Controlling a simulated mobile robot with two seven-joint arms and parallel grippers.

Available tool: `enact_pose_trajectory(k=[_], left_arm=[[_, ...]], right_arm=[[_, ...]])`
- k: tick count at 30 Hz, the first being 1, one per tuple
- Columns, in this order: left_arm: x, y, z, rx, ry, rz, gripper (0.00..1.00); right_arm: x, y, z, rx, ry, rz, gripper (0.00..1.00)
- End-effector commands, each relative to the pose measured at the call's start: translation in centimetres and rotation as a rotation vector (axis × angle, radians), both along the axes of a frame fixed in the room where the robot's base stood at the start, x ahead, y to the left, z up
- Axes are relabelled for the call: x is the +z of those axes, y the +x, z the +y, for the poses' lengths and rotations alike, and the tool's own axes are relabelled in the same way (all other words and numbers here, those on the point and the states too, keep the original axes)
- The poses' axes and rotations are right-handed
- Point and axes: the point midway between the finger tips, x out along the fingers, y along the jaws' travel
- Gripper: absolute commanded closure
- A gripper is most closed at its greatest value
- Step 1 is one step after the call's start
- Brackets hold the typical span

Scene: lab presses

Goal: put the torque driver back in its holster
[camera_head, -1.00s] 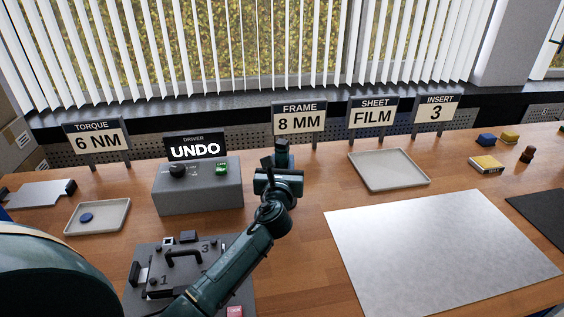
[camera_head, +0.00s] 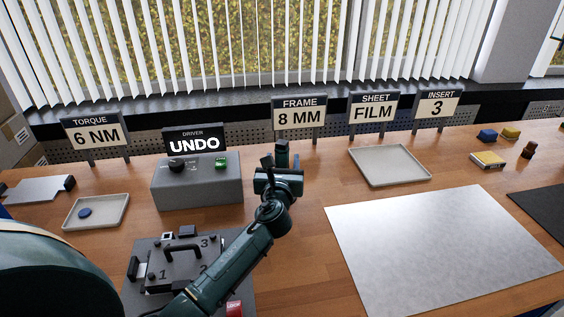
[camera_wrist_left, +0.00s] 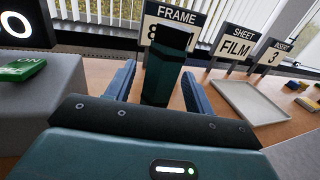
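A dark teal upright piece with a black top (camera_wrist_left: 168,62), which I take for the torque driver, stands between the fingers of my left gripper (camera_wrist_left: 158,82) in the left wrist view. It is small in the head view (camera_head: 282,154), just beyond the hand, before the FRAME sign. My left gripper (camera_head: 281,166) has its fingers apart on either side of it, and a gap shows at least on its left side. Its lower end is hidden behind the hand. I cannot make out the holster. My right gripper is not in view.
A grey DRIVER box (camera_head: 197,186) with knob and green button stands left of the hand. A press fixture (camera_head: 185,265) lies nearer, partly behind my arm. An empty tray (camera_head: 390,167) and a pale sheet (camera_head: 440,245) lie to the right. Signs line the back edge.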

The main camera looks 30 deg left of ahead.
Motion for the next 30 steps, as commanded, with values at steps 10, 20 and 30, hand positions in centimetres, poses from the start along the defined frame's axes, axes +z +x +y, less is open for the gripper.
enact_pose_trajectory(k=[10,20,30], left_arm=[[-0.3,0.0,0.0,0.001,-0.001,0.005,0.45],[-0.2,-4.8,-1.9,-0.002,-0.001,0.004,0.45],[-0.2,-11.0,-4.4,-0.001,-0.001,0.002,0.45]], right_arm=[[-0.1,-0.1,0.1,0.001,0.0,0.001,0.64],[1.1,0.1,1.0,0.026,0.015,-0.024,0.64],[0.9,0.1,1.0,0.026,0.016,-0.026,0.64]])
